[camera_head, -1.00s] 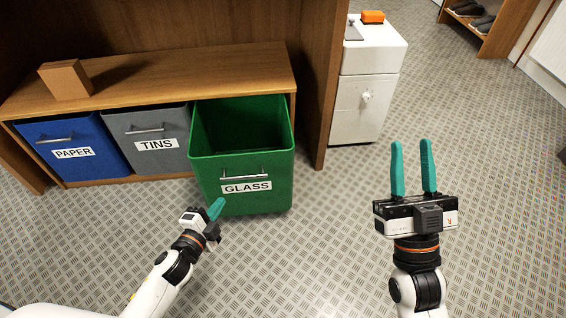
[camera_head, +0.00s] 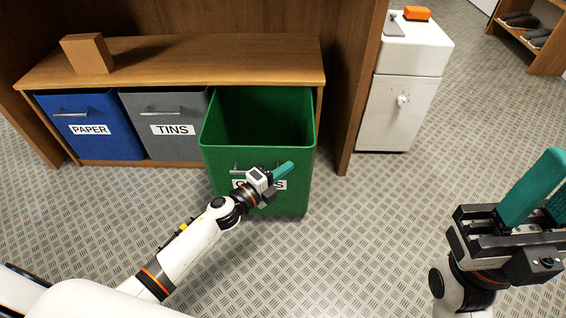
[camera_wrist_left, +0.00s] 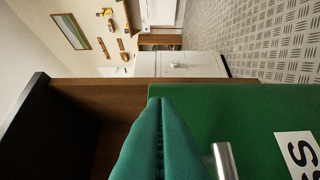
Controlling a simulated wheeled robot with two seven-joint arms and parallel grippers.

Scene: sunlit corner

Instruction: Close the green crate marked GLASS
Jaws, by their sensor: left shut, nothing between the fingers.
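The green crate (camera_head: 300,195) marked GLASS stands pulled out of the wooden shelf unit, its open top showing an empty-looking inside. My left gripper (camera_head: 288,169) is shut and empty in front of the crate's front face, covering part of the label and handle; I cannot tell if it touches. In the left wrist view its teal fingers (camera_wrist_left: 160,140) are together beside the crate's green front (camera_wrist_left: 220,110), with the bar handle (camera_wrist_left: 225,160) and part of the label (camera_wrist_left: 298,152) to the right. My right gripper (camera_head: 548,192) is open and empty at the right edge, partly cut off.
The blue PAPER crate (camera_head: 108,145) and grey TINS crate (camera_head: 185,146) sit in the shelf unit (camera_head: 200,62) to the left. A cardboard box (camera_head: 88,54) stands on top. A white cabinet (camera_head: 395,110) is right of the unit's side panel. The patterned floor in front is clear.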

